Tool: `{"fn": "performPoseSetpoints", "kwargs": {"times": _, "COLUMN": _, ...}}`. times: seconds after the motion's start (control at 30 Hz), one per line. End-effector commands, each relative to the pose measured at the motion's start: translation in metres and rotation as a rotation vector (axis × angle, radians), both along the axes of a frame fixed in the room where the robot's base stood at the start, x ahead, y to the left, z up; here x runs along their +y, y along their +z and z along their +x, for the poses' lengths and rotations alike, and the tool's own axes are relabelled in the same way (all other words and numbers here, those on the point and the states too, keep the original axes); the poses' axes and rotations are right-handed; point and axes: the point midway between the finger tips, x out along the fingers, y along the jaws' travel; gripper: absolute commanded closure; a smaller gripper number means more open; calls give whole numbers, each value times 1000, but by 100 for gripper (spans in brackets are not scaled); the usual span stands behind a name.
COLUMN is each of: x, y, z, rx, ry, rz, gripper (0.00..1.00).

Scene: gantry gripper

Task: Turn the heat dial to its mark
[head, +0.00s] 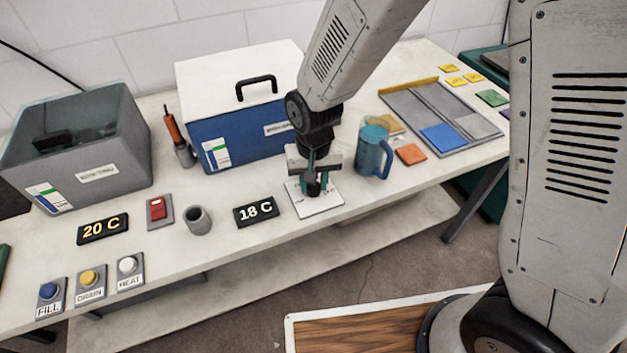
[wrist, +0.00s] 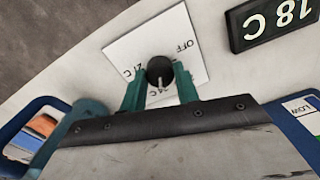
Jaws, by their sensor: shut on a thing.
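The heat dial is a black round knob (wrist: 160,71) with a pale pointer line, on a white square plate (wrist: 188,47). In the wrist view the plate reads OFF, 21 C and a partly hidden label ending in 4 C. The pointer lies toward that partly hidden label, on the gripper's side. My gripper (wrist: 160,88) has its two green fingers shut on the knob, one on each side. In the head view my gripper (head: 314,186) stands over the plate (head: 318,205) and hides most of the knob. An 18 C display (head: 256,211) is beside the plate.
A blue mug (head: 372,152) stands close to the right of my gripper. A blue cooler box (head: 235,140) is behind it. A grey tank (head: 120,140), a 20 C display (head: 103,228), a grey cup (head: 198,220) and a red switch (head: 157,209) are at left.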

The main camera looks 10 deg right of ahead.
Motion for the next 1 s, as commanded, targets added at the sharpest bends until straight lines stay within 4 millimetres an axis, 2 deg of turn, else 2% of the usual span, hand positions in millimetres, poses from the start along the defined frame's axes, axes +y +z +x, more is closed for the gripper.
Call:
{"fn": "performPoseSetpoints", "kwargs": {"times": 0.3, "x": 1, "y": 1, "z": 0, "rx": -1, "ry": -78, "rz": 1, "gripper": 92}}
{"fn": "performPoseSetpoints", "kwargs": {"times": 0.73, "x": 1, "y": 1, "z": 0, "rx": -1, "ry": -84, "rz": 1, "gripper": 92}}
{"fn": "performPoseSetpoints", "kwargs": {"times": 0.77, "x": 1, "y": 1, "z": 0, "rx": -1, "ry": -84, "rz": 1, "gripper": 61}}
{"fn": "performPoseSetpoints", "kwargs": {"times": 0.8, "x": 1, "y": 1, "z": 0, "rx": -1, "ry": -84, "rz": 1, "gripper": 50}}
{"fn": "performPoseSetpoints", "kwargs": {"times": 1.0, "x": 0, "y": 0, "z": 0, "rx": 0, "ry": -84, "rz": 1, "gripper": 48}}
